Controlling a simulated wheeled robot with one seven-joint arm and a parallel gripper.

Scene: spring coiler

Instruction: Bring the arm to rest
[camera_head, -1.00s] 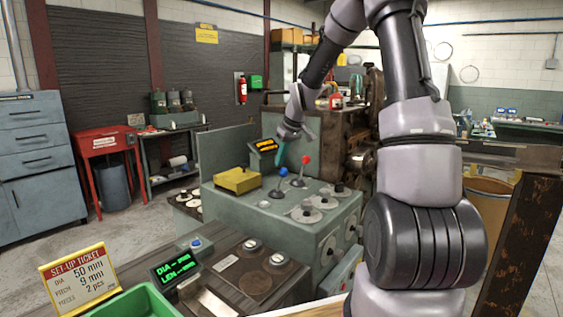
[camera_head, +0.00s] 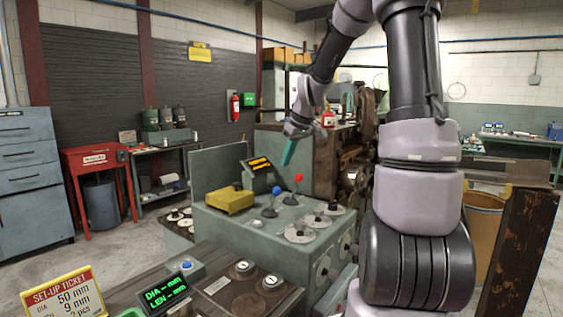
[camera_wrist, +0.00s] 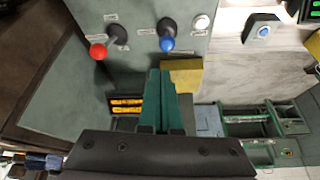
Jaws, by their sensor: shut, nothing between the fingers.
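My arm rises on the right of the head view and bends over to the left. My gripper (camera_head: 289,153) hangs from its end above the coiler's grey-green control cabinet (camera_head: 245,230), apart from it. Its teal fingers are shut and hold nothing. In the wrist view the shut fingers (camera_wrist: 160,90) point toward the panel with the blue-knobbed lever (camera_wrist: 166,43) and the red-knobbed lever (camera_wrist: 98,52). In the head view the blue knob (camera_head: 276,190) and red knob (camera_head: 298,178) stand below the gripper.
A yellow box (camera_head: 229,200) and an amber display (camera_head: 259,164) sit on the cabinet. A green-lit display (camera_head: 165,294) and a set-up ticket (camera_head: 65,295) are in front. A rusty post (camera_head: 520,240) stands at the right. Open floor shows at the left.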

